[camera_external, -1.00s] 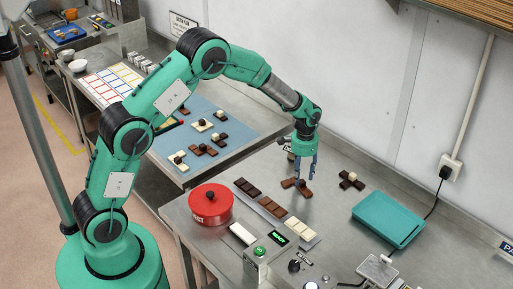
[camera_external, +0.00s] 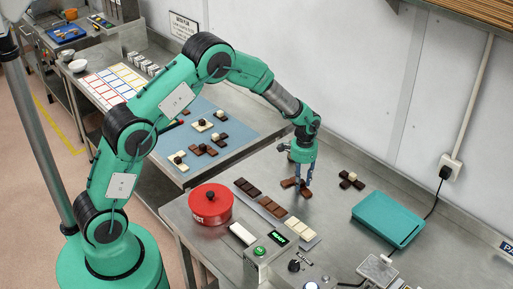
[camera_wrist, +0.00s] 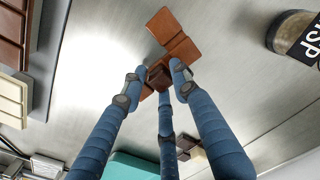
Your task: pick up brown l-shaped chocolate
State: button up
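The brown L-shaped chocolate (camera_external: 289,183) lies on the steel worktop, right of the row of chocolate bars. In the wrist view its flat reddish-brown segments (camera_wrist: 184,48) extend beyond my fingertips, with a darker brown knob (camera_wrist: 159,77) on it. My gripper (camera_external: 304,184) points straight down over the chocolate. Its three blue fingers (camera_wrist: 158,82) surround the knob, with the tips close to its sides. I cannot tell whether all the tips press on it. The fingers hide part of the chocolate, which appears to rest on the worktop.
A red round tin (camera_external: 210,204) and dark, milk and white bars (camera_external: 270,207) lie to the left. A cross-shaped chocolate (camera_external: 351,180) and teal box (camera_external: 388,220) are to the right. In the wrist view, a labelled cylinder (camera_wrist: 292,31) stands nearby. A wall runs behind.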

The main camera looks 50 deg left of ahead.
grip_shut()
jog(key=o, duration=0.6)
grip_release()
notch_tip(320, 180, up, 14)
jog(key=p, duration=0.1)
jog(key=shift+o, duration=0.3)
jog(key=shift+s+f, duration=0.1)
